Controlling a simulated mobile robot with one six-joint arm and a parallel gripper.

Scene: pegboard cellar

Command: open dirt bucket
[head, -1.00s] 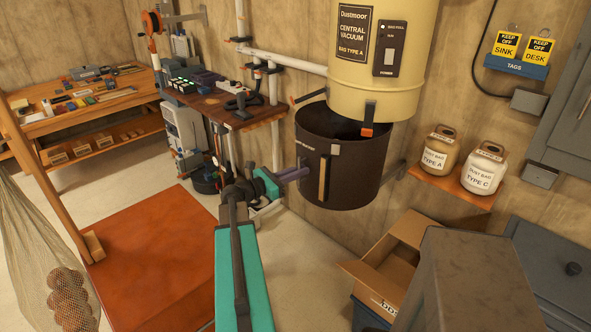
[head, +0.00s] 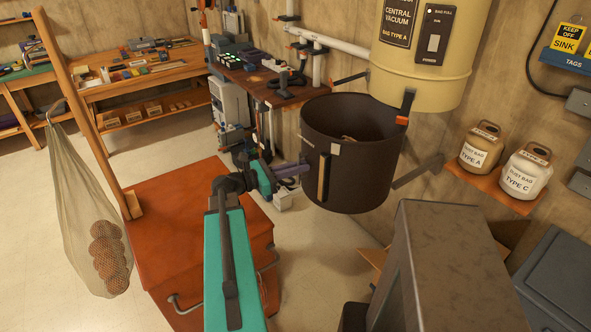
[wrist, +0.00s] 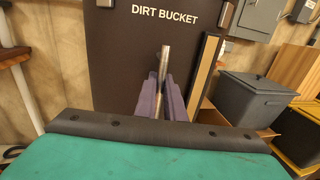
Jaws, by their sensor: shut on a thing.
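The dark brown dirt bucket (head: 352,165) hangs below and to the left of the cream central vacuum (head: 425,55). Its top is open and something brownish shows inside. In the wrist view the bucket (wrist: 115,60) carries the words DIRT BUCKET. A metal bar (wrist: 164,65), seen end-on, stands out from the bucket's face between my purple fingers. My gripper (head: 303,171) reaches the bucket's left side, and in the wrist view (wrist: 161,95) it is shut on this bar. An orange-tipped latch (head: 403,112) hangs at the vacuum's lower rim.
Dust bag jars (head: 481,146) stand on a small wall shelf to the right. A grey metal box (head: 435,265) is close in front at right. An orange-brown cabinet top (head: 180,215) lies left, beside a net of balls (head: 107,255). Open floor shows at left.

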